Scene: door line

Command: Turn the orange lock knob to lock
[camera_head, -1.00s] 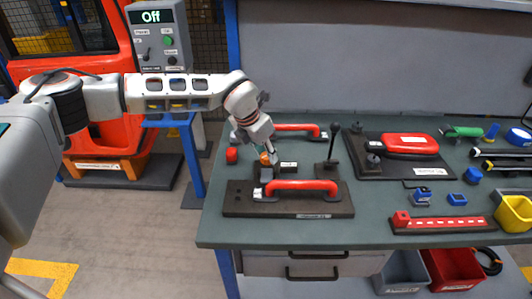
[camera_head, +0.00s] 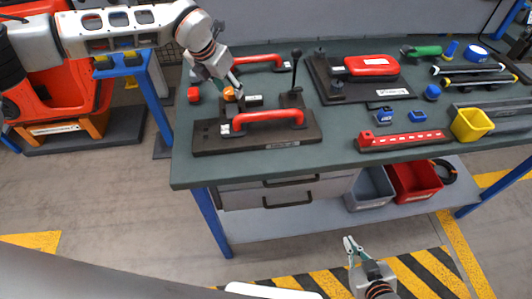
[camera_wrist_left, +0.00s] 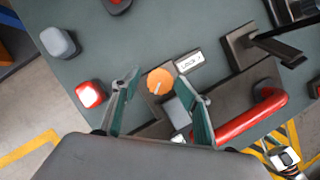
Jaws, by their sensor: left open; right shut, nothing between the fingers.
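The orange lock knob (camera_head: 229,94) is at the left of the bench, by the fixture with the red handle. In the left wrist view the round orange knob (camera_wrist_left: 160,82) has a pale pointer mark slanting down-left. A LOCK label (camera_wrist_left: 188,62) lies to its upper right. My left gripper (camera_head: 234,86) is open over the knob. In the wrist view its two teal fingers stand on either side of the knob, with gaps visible; whether they touch it I cannot tell. My right gripper (camera_head: 350,250) is shut and empty, low in front of the bench.
A red bar handle (camera_head: 268,116) on a dark base and an upright black lever (camera_head: 295,72) stand right of the knob. A small red block (camera_head: 194,95) lies left. A red toggle clamp (camera_head: 372,65) and yellow bin (camera_head: 472,124) are further right.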

